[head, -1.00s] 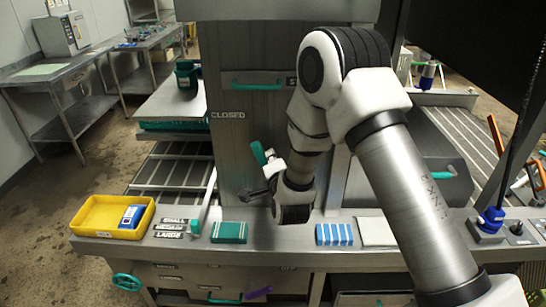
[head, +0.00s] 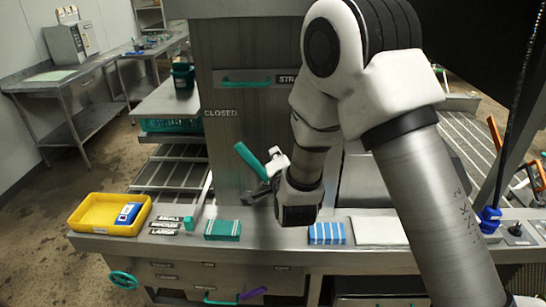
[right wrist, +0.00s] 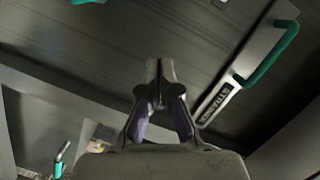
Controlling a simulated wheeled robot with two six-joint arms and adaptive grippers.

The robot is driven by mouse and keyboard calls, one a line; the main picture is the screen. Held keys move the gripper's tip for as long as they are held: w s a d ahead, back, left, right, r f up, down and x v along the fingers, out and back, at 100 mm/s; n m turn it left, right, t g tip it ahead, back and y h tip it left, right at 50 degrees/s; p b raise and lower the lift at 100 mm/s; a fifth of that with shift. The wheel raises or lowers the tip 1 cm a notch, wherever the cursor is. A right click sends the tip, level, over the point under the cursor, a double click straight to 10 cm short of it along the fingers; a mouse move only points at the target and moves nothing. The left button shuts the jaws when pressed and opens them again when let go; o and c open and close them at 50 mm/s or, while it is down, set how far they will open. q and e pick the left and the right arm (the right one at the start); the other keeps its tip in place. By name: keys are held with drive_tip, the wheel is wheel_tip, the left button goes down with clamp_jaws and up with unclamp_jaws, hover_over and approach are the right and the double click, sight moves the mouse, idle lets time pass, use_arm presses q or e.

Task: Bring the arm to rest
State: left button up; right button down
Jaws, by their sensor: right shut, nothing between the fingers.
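My right arm comes in from the right in the head view, bent over the counter. Its gripper (head: 256,194) is a dark shape beside the front of the steel autoclave (head: 232,185), just below a teal lever handle (head: 250,160). I cannot tell whether the two touch in this view. In the right wrist view my right gripper (right wrist: 159,70) has its fingers together and empty, with steel panels and a teal bar handle (right wrist: 272,53) beyond. My left gripper is not in view.
The counter (head: 380,257) in front holds a yellow tray (head: 85,222) with a blue item, a teal cloth-like pack (head: 222,230), a blue striped pack (head: 326,233) and a pale pad (head: 378,230). A blue knob (head: 489,218) stands at right. Steel tables line the left wall.

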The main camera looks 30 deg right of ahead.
drive_tip(key=s+a+f+n+g+y, duration=0.1)
drive_tip(key=s+f+g, duration=0.1)
drive_tip(key=s+f, duration=0.5)
drive_tip(key=s+a+f+n+g, duration=0.1)
drive_tip(key=s+f+g, duration=0.2)
drive_tip(key=f, duration=0.9)
drive_tip(key=s+a+f+n+g+y, duration=0.1)
drive_tip(key=s+f+g, duration=0.1)
drive_tip(key=s+f, duration=0.5)
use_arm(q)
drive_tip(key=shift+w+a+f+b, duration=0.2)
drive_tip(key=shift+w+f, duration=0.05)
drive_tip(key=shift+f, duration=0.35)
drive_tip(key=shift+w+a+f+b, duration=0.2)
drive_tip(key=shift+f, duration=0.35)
use_arm(e)
drive_tip(key=s+a+f+n+g+y, duration=0.1)
drive_tip(key=s+a+f+n+g, duration=0.1)
drive_tip(key=s+f+n+g, duration=0.2)
drive_tip(key=s+a+f+n+g+y, duration=0.2)
drive_tip(key=s+f+n+g, duration=0.2)
drive_tip(key=s+f+n, duration=0.4)
drive_tip(key=s, duration=0.5)
drive_tip(key=shift+s+a+f+n+g+y, duration=0.15)
drive_tip(key=shift+a+f+n+g+y, duration=0.15)
drive_tip(key=shift+f+n+g, duration=0.1)
